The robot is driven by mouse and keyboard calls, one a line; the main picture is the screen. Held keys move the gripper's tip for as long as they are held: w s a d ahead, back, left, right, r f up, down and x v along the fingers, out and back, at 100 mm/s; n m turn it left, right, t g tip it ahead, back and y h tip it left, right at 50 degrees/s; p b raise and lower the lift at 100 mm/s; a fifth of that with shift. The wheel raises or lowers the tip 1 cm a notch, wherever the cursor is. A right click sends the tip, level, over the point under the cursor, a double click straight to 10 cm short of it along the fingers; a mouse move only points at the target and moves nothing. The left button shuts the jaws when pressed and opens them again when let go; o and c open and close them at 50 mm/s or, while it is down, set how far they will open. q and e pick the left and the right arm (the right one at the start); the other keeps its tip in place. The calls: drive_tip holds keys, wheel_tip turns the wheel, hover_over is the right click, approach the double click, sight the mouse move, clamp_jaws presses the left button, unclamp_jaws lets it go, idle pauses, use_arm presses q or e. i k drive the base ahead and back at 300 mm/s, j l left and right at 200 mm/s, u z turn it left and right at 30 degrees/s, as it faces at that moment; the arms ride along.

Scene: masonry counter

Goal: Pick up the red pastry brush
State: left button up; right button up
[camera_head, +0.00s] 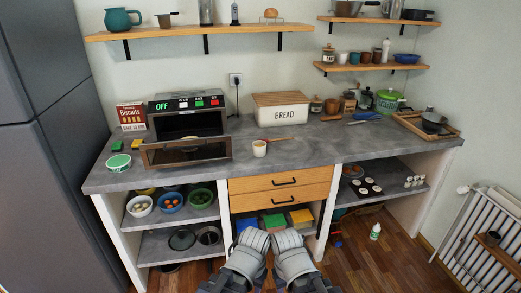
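Light grey rounded links of my two arms show side by side at the bottom centre, in front of the lower shelf and well below the brush. No gripper fingers can be made out on either arm.
An oven (187,127) with its door lowered stands left of the cup. A wooden tray (425,124) with a pot is at the right end. Two drawers (281,189) are below. The counter's front middle is mostly free.

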sight(266, 140)
drive_tip(key=u, duration=0.55)
drive_tip(key=i+l+u, duration=0.25)
drive_tip(key=l+u, duration=0.25)
drive_tip(key=l, duration=0.15)
drive_tip(key=i+l+u, duration=0.25)
drive_tip(key=i+l, duration=0.1)
drive_tip(key=l, duration=0.45)
drive_tip(key=i+l+u, duration=0.15)
drive_tip(key=l, duration=0.4)
drive_tip(key=i+l, duration=0.1)
drive_tip(key=l, duration=0.45)
drive_tip(key=l+u, duration=0.1)
drive_tip(key=l, duration=0.5)
drive_tip(key=i, duration=0.05)
